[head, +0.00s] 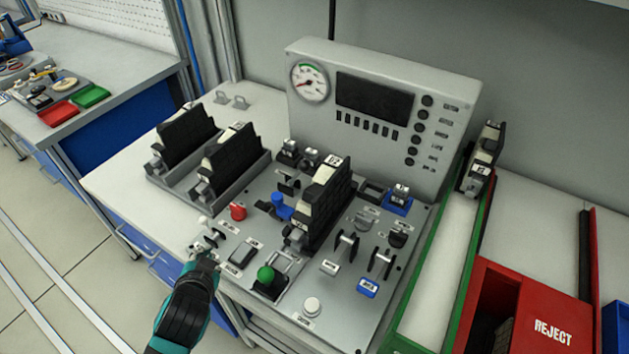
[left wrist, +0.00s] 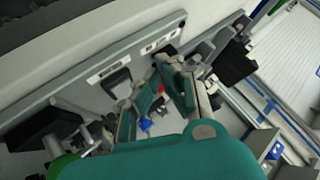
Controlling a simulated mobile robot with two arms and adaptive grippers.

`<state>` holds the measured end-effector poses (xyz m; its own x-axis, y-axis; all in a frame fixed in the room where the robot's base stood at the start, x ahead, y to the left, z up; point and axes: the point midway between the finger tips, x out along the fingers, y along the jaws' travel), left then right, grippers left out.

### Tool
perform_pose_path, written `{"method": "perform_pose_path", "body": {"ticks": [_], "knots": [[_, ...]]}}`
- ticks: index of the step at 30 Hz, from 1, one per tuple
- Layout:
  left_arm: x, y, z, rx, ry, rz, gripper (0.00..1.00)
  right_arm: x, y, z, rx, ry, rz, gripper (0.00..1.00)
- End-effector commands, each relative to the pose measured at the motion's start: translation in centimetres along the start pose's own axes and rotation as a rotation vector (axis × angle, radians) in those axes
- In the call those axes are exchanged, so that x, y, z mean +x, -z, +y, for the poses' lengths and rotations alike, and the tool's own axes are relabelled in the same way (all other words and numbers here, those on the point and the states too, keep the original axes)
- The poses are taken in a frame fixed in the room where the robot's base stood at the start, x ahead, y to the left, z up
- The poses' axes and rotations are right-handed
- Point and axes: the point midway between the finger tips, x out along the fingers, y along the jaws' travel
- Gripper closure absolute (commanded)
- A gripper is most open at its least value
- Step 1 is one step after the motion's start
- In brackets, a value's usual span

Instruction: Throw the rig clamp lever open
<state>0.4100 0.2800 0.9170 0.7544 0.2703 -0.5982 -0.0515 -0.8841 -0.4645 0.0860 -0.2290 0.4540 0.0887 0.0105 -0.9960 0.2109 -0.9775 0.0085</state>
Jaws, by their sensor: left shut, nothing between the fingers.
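My left gripper (head: 207,246) is shut and empty at the front left corner of the grey rig panel (head: 335,318). It is close to a small lever with a pale knob (head: 203,221); I cannot tell if they touch. In the left wrist view its fingers (left wrist: 165,85) are over the panel. A green-knobbed lever (head: 266,274) stands upright to the right of the gripper, and its knob (left wrist: 65,166) is at lower left in the wrist view. A red knob (head: 238,211) and a blue handle (head: 279,200) are further back. Labels are too small to read, so I cannot tell which is the clamp lever. My right gripper is out of view.
A dark unit (head: 324,206) stands in the rig's middle. Two more units (head: 229,157) sit in a rack at left. A gauge box (head: 380,120) rises behind. A green-edged lane (head: 445,270) and a red reject bin (head: 545,325) lie at right.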

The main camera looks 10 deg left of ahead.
Motion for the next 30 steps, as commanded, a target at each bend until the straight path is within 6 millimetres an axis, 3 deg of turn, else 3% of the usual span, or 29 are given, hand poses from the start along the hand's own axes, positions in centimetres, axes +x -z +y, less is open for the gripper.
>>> {"method": "perform_pose_path", "body": {"ticks": [8, 13, 16, 19, 23, 26, 30], "knots": [[1.2, 6.7, -4.3, 0.159, 0.194, 0.272, 1.0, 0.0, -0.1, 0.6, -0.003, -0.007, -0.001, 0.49], [0.7, 12.7, -6.3, 0.347, 0.336, 0.509, 1.0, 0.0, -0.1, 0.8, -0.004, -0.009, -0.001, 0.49], [-0.4, 17.1, -6.5, 0.537, 0.426, 0.696, 1.0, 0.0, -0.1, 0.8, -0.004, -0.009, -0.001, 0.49], [-1.4, 20.8, -5.0, 0.781, 0.489, 0.887, 1.0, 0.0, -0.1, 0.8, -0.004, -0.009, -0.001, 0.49], [-1.7, 23.2, -1.5, 1.133, 0.501, 1.082, 1.0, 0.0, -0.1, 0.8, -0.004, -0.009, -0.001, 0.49], [-0.7, 23.0, 1.3, 1.414, 0.453, 1.181, 1.0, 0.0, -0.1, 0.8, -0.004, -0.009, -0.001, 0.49], [1.8, 20.7, 3.8, 1.747, 0.326, 1.237, 1.0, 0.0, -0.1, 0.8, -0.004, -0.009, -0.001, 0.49]]}}
